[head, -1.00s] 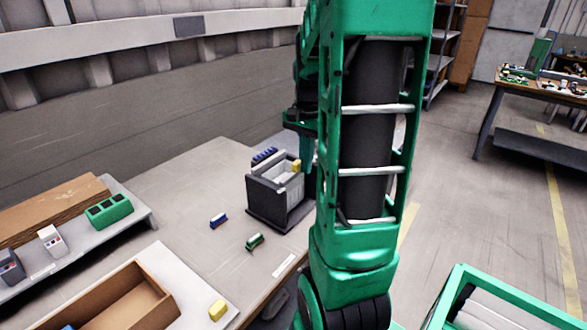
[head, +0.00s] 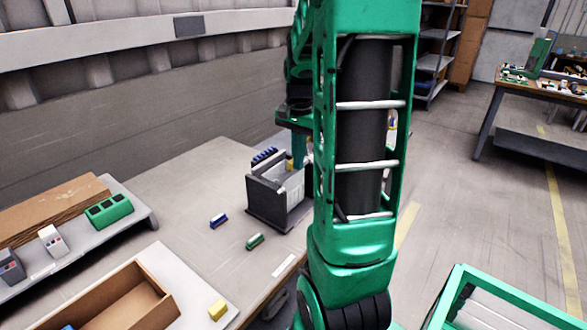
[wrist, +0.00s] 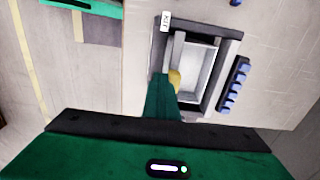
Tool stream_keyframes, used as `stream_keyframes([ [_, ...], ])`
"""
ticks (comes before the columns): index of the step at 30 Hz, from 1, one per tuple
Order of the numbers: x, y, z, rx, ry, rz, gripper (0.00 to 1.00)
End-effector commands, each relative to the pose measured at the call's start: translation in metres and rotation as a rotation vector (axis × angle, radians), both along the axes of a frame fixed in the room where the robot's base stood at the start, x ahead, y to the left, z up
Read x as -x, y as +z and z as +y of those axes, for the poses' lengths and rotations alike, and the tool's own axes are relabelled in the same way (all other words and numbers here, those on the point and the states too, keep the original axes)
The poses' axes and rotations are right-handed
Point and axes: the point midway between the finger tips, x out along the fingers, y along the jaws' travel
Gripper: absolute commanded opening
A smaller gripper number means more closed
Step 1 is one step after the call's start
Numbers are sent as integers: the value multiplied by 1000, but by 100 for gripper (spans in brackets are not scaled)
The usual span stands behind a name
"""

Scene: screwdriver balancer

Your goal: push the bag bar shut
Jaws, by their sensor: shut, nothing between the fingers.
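A dark grey box (head: 262,203) with a pale interior stands on the table; the wrist view shows its dark rim (wrist: 222,30) from above. A grey bar (wrist: 178,52) runs along one side of the opening, with a yellow tab (wrist: 175,78) near its end. I take this to be the bag bar. The tab is partly hidden by my gripper in the head view (head: 290,164). My gripper (wrist: 165,82) is shut and empty, its tip right beside the yellow tab. I cannot tell whether they touch. In the head view my gripper (head: 299,160) is at the box's top, partly behind my arm.
A row of blue pieces (wrist: 234,85) stands beside the box. A blue piece (head: 219,221) and a green piece (head: 255,241) lie on the table in front. A wooden tray (head: 115,300) and a shelf with a green block (head: 109,210) are at left.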

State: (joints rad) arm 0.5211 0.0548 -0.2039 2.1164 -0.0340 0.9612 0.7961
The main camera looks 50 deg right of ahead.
Motion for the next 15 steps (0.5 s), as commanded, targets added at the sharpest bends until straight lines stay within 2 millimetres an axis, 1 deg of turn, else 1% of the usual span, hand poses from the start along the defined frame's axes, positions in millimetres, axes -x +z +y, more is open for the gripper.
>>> stream_keyframes([
  [1, -5, 0, 1, 0, 3, 0, 0],
  [15, -40, 0, 3, 0, 2, 0, 0],
])
